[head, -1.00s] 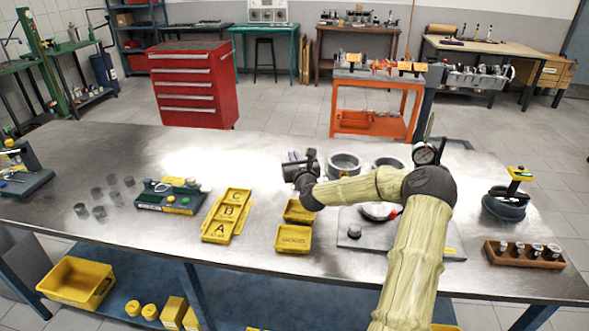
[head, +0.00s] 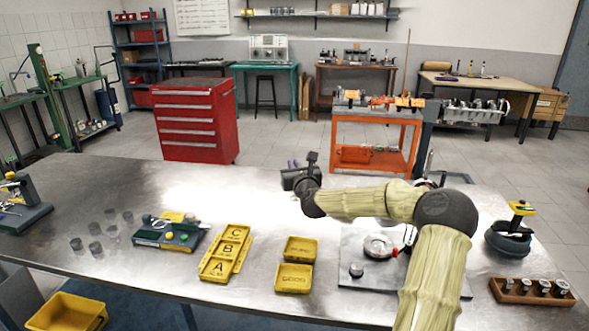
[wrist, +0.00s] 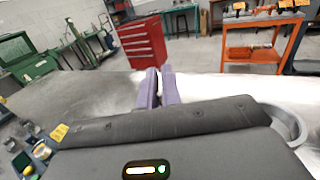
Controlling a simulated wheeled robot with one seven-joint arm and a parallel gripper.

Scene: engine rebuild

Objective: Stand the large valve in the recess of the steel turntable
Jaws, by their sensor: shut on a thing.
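My gripper (head: 293,164) is held up over the far edge of the steel bench, its purple fingers pointing away from me. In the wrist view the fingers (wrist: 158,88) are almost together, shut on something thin. The large valve itself cannot be made out; what is between the fingers is hidden by them and the gripper body. What looks like the steel turntable (head: 379,246), a small round disc with a red mark, sits on a grey plate (head: 350,272) at the bench's right, nearer than my gripper. My arm crosses in front of part of the plate.
Yellow trays (head: 293,278) and a lettered A-B-C tray (head: 226,253) lie left of the plate. A wooden block with several metal pieces (head: 533,292) stands right. A metal ring (wrist: 287,125) is right of my gripper. Bench room is clear at far left-centre.

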